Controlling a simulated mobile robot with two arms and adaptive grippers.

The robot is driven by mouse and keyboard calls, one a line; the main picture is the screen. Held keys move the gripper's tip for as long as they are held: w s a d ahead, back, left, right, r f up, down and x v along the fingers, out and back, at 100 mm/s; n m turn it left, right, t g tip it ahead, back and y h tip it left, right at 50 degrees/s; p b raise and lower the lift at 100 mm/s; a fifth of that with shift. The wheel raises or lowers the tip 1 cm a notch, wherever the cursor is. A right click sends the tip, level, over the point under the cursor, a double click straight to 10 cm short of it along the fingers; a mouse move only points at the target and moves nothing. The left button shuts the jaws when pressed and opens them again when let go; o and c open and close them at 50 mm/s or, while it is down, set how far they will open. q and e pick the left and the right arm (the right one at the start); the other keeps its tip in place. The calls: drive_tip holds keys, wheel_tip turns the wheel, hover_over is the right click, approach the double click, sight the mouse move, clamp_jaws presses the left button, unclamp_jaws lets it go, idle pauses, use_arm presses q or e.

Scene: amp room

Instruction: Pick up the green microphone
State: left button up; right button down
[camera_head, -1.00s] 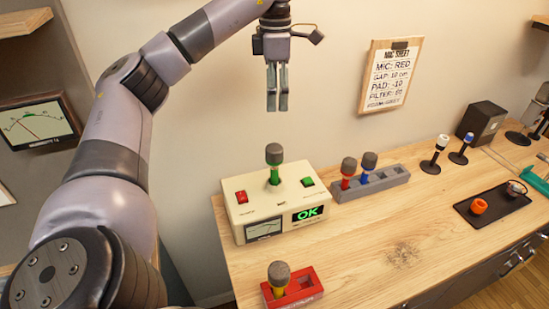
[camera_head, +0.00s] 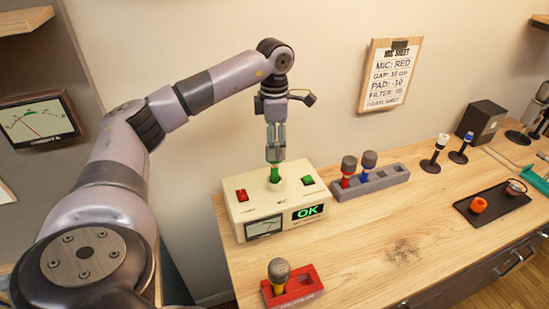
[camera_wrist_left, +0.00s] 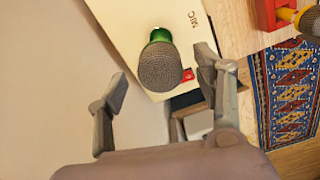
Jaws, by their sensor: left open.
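The green microphone (camera_head: 275,172) stands upright in the socket on top of the cream tester box (camera_head: 238,209). The gripper is open and I see no clear contact. My right gripper is not in view.
The box has a red switch (camera_head: 242,195), a green button (camera_head: 308,181) and a lit OK display (camera_head: 308,212). A grey rack (camera_head: 395,176) with red and blue microphones stands to its right. A red holder (camera_head: 304,288) with a yellow microphone (camera_head: 278,275) is in front.

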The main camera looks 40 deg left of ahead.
use_arm(q)
drive_tip(key=shift+f, duration=0.85)
drive_tip(key=shift+c, duration=0.3)
clamp_jaws()
drive_tip(key=shift+r, duration=0.1)
